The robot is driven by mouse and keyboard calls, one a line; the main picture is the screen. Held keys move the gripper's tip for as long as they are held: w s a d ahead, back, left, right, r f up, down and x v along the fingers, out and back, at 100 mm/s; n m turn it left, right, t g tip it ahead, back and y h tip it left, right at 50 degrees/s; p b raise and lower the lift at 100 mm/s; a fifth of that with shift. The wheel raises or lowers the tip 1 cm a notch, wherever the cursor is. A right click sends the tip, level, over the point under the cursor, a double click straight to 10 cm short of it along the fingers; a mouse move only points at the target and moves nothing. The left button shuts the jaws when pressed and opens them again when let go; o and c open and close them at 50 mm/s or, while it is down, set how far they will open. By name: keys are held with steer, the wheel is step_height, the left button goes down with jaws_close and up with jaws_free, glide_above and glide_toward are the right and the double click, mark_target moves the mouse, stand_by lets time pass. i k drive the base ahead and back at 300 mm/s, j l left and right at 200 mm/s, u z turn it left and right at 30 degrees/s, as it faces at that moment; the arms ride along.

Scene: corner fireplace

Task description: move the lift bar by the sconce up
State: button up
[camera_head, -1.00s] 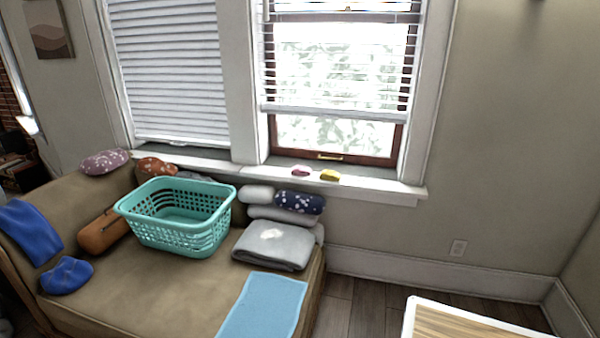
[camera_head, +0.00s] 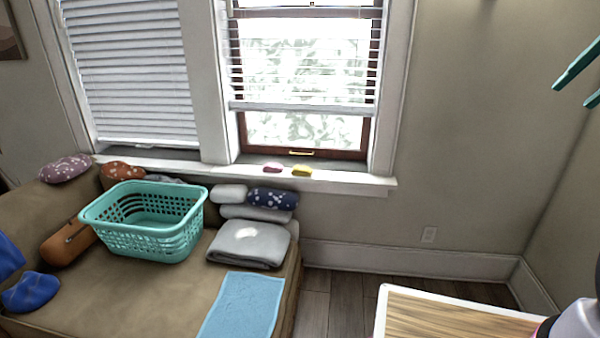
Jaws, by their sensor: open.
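The right window has a white slatted blind, and its bottom bar (camera_head: 300,108) hangs partway down, level, with bare glass below it. A small brass handle (camera_head: 302,152) sits on the brown lower window frame. The left window's blind is lowered, and its bottom bar (camera_head: 150,144) is close to the sill. My gripper (camera_head: 571,97) shows two teal fingers at the right edge, open and empty, in front of the right wall and well apart from both blinds.
The window sill (camera_head: 345,181) holds a pink and a yellow item. Below it, a tan sofa (camera_head: 130,295) carries a teal basket (camera_head: 150,240), folded cloths (camera_head: 250,245) and pillows. A white-edged wooden table (camera_head: 450,318) stands at the lower right. Some floor shows between.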

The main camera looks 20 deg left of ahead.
mark_target(305, 111)
steer(key=i+u, duration=0.25)
steer(key=i, duration=0.3)
steer(key=i+u, duration=0.2)
steer(key=i, duration=0.3)
steer(key=i+l+u, duration=0.25)
steer(key=i, duration=0.3)
steer(key=i+l+u, duration=0.25)
steer(key=i+l, duration=0.55)
steer(key=i, duration=0.15)
